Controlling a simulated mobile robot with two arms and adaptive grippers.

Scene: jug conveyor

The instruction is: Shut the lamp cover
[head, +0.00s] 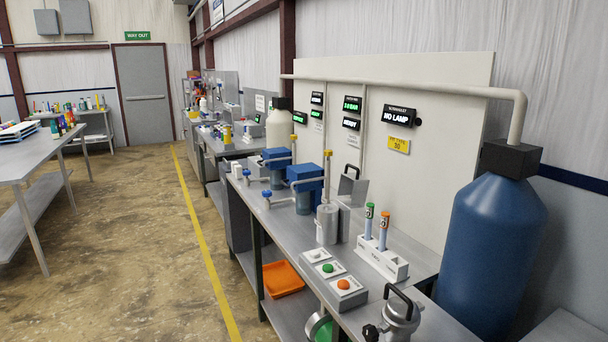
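On the bench, against the white back panel, stands a small grey metal box (345,217). A plate with a dark handle (350,178) stands up at its top and looks like its raised cover. I cannot see inside the box or tell whether a lamp is in it. A black display (399,117) on the panel above reads "NO LAMP" in white. Neither of my grippers is in view.
A steel cylinder (327,224) stands close in front of the box. A white rack (382,261) with two capped tubes is to its right. Buttons (328,268) line the bench's front edge. A steel vessel (400,320) and a blue tank (490,245) stand nearer right.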

